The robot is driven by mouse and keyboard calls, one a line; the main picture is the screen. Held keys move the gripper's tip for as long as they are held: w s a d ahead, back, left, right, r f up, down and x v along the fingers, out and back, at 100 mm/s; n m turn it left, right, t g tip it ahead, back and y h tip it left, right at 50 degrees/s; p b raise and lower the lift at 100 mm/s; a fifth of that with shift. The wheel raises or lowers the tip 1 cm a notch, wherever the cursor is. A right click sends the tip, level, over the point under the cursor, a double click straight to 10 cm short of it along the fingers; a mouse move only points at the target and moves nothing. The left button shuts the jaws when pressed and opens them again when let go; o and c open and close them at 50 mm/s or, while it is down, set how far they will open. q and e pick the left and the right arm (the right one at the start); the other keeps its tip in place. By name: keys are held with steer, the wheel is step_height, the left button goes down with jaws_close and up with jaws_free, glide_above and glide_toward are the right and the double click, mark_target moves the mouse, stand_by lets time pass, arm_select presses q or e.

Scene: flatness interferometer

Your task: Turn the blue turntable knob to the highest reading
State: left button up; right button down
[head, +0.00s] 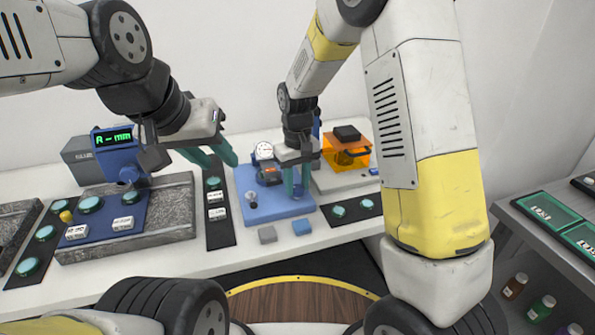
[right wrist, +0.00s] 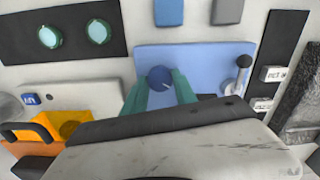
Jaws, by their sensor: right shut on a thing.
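The blue turntable knob (right wrist: 160,76) shows in the right wrist view as a round dark blue cap with a light pointer line. It sits on a light blue base plate (right wrist: 207,62), which the head view also shows (head: 270,215). My right gripper (right wrist: 161,88) is shut on the knob, with one teal finger on each side. In the head view my right gripper (head: 297,185) points down over the plate, and its fingers mostly hide the knob. A round white dial gauge (head: 264,151) stands behind it; its reading is too small to tell. My left gripper (head: 218,157) is open and empty, apart from the plate.
A green display (head: 112,137) on a blue instrument seems to read "A - mm". A small lever (right wrist: 242,72) stands on the plate beside the knob. A grey block (head: 267,234) and a blue block (head: 301,227) lie in front. An orange device (head: 347,150) stands right.

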mark_target(297, 187)
steer(key=c, duration=1)
jaws_free()
steer(key=shift+r, duration=3.95)
steer(key=s+d+r+m+t+y, duration=0.2)
steer(key=s+d+r+t, duration=0.1)
steer(key=s+d+r, duration=0.7)
steer(key=s+d+r+m+t, duration=0.1)
steer(key=s+d, duration=0.1)
steer(key=s, duration=0.3)
steer(key=s+d+r+m+t, duration=0.2)
steer(key=s, duration=0.3)
steer(key=shift+d+r, duration=0.25)
steer(key=shift+d, duration=0.05)
